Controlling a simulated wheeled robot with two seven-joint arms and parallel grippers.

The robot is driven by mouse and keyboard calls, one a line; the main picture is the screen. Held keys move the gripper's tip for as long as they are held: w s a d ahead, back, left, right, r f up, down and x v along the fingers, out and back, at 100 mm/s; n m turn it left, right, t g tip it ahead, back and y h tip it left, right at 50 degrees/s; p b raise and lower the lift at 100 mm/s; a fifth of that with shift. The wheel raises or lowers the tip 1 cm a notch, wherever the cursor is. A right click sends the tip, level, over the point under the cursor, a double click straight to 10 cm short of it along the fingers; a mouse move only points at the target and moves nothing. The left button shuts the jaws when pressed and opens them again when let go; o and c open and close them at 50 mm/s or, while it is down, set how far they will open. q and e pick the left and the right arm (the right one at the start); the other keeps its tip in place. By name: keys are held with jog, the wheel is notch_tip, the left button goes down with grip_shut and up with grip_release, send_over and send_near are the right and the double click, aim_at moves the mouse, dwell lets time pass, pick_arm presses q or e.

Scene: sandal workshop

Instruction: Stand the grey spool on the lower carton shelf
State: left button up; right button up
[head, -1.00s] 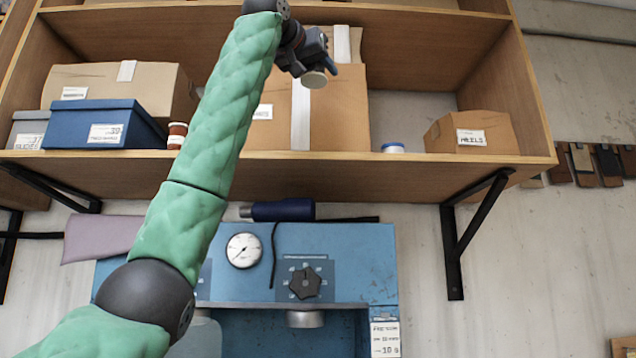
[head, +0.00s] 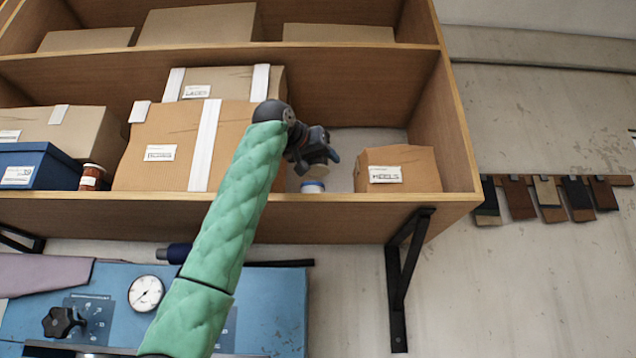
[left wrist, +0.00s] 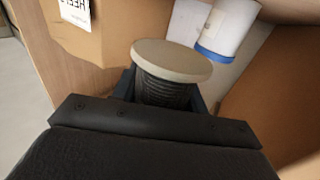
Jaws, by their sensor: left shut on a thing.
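The grey spool (left wrist: 168,75) has a pale disc-shaped end and dark ribbed winding. My left gripper (left wrist: 165,97) is shut on it in the left wrist view. In the head view, my left gripper (head: 318,156) is at the lower carton shelf (head: 345,204), in the gap between the large carton and the HEELS carton. Only the spool's pale end (head: 319,170) shows below the jaws there, just above and overlapping a white-and-blue spool. I cannot tell whether the grey spool touches the shelf. My right gripper is not in view.
The large carton (head: 150,153) stands left of the gap and the HEELS carton (head: 410,160) right of it. The white-and-blue spool (head: 313,187) stands near the shelf's front edge and shows close behind the grey spool in the left wrist view (left wrist: 222,35).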

pick_arm(q)
jog(key=shift+w+f, duration=0.4)
jog(key=shift+w, duration=0.25)
jog(key=shift+w+f, duration=0.35)
jog(key=shift+w, duration=0.25)
jog(key=shift+a+f, duration=0.2)
jog(key=shift+f, duration=1.85)
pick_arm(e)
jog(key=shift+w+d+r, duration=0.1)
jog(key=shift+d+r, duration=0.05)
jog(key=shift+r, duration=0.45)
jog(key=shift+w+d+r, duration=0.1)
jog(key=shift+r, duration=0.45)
pick_arm(q)
jog(key=shift+s, duration=0.1)
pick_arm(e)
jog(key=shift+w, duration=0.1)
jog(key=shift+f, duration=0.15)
